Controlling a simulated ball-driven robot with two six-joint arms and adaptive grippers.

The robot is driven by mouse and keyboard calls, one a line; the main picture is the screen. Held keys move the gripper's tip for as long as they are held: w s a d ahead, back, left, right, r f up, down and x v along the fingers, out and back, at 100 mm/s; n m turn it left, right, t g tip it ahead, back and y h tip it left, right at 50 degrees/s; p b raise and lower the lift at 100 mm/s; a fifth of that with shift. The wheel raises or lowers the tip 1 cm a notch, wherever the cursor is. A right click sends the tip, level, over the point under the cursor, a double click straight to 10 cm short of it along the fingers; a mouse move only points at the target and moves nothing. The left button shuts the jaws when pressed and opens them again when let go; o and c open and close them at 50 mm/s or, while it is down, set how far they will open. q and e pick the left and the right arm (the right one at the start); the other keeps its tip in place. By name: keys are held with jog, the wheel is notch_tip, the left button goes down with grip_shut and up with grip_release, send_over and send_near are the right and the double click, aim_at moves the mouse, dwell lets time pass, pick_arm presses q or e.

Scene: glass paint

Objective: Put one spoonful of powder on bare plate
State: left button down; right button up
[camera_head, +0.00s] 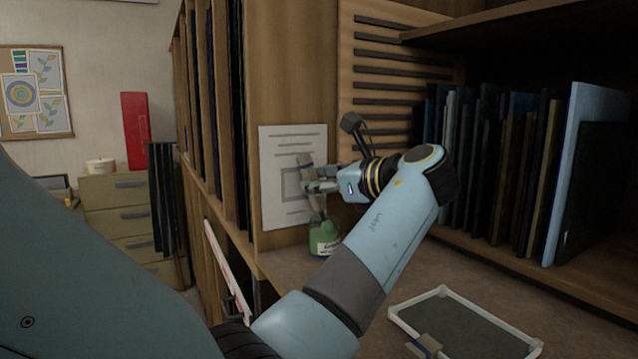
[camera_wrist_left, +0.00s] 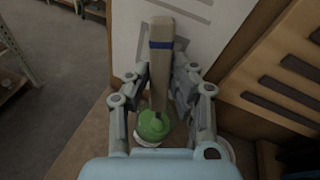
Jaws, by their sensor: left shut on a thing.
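My left gripper (camera_head: 312,187) is shut on the upright grey-brown handle (camera_head: 305,162) of a tool with a blue band. In the left wrist view the handle (camera_wrist_left: 161,65) stands between the two fingers (camera_wrist_left: 160,90). A green jar (camera_head: 325,238) with a pale label stands on the counter directly below; it also shows in the left wrist view (camera_wrist_left: 153,127). The handle's lower end meets the jar's top, and I cannot tell how far it goes in. No powder is visible. A dark flat plate (camera_head: 462,328) lies in a white frame at the lower right. My right gripper is not in view.
A printed sheet (camera_head: 283,212) is on the wooden panel behind the jar. A shelf (camera_head: 590,295) with upright dark panels (camera_head: 505,165) stands at the right. A small grey block (camera_head: 425,345) with blue is at the frame's near edge. The counter (camera_head: 395,265) between jar and frame looks clear.

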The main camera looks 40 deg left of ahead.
aim_at(308, 158)
pick_arm(q)
jog(key=shift+s+a+r, duration=0.15)
jog(key=shift+r, duration=0.5)
jog(key=shift+s+a+r, duration=0.1)
jog(key=shift+r, duration=0.5)
jog(key=shift+s+a+r, duration=0.15)
jog(key=shift+r, duration=0.35)
jog(key=shift+s+a+r, duration=0.1)
jog(key=shift+r, duration=2.65)
